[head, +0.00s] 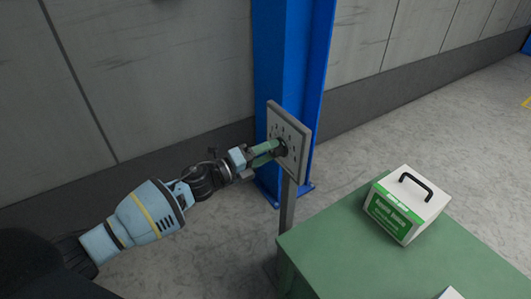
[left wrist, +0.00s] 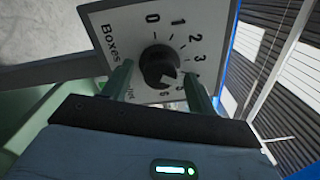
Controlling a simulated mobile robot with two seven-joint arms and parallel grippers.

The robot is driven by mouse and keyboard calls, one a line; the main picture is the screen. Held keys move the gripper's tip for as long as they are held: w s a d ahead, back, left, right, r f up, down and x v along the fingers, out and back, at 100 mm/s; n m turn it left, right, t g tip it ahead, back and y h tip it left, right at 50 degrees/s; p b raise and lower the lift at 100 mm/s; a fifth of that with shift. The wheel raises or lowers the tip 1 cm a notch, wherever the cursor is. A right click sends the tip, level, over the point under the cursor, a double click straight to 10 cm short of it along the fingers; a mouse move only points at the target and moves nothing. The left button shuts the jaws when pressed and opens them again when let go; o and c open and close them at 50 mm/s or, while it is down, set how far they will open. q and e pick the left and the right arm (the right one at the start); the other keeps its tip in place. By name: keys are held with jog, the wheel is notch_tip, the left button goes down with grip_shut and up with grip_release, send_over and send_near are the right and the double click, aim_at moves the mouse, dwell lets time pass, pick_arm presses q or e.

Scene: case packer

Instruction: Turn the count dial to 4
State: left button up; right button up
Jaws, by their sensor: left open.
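The count dial is a round black knob (left wrist: 158,65) on a pale square panel (left wrist: 115,30) lettered "Boxes". The digits 0, 1, 2 and 3 read clearly around it; the lower ones are partly hidden by my fingers. A pale mark shows on the knob's lower right side; I cannot tell which digit it faces. My left gripper (left wrist: 158,72) is open, its green fingers on either side of the knob. I cannot tell whether they touch it. In the head view, my left gripper (head: 268,151) reaches the front of the panel (head: 296,132) and partly hides the dial.
The panel stands on a grey post (head: 287,205) in front of a blue column (head: 285,60). A green table (head: 330,260) at the lower right carries a white and green box (head: 407,203) with a black handle. The floor left of the post is clear.

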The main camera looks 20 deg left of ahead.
pick_arm(q)
jog(key=v, duration=0.7)
jog(key=shift+s+a+b, duration=0.25)
jog(key=shift+s+b, duration=0.05)
jog(key=shift+b, duration=0.05)
pick_arm(e)
jog(key=shift+w+f, duration=0.2)
jog(key=shift+f, duration=0.15)
jog(key=shift+s, duration=0.2)
pick_arm(q)
jog(key=s+d+f+n+y+p, duration=0.3)
jog(key=s+f+n+y, duration=0.3)
jog(key=s+f+n, duration=0.85)
jog(key=s+f+n+g+y+p, duration=0.1)
jog(key=s+n, duration=0.5)
jog(key=s, duration=0.6)
jog(key=s+d+f+n+g+y+p, duration=0.1)
jog(key=s+f+n+g, duration=0.3)
jog(key=s, duration=0.8)
jog(key=f+n+y, duration=0.1)
jog(key=f+n, duration=0.1)
jog(key=n, duration=0.1)
jog(key=shift+p, duration=0.3)
pick_arm(e)
jog(key=w+r+t, duration=0.1)
jog(key=w+r, duration=0.3)
jog(key=r, duration=0.3)
jog(key=shift+w+d, duration=0.3)
jog(key=shift+d, duration=0.05)
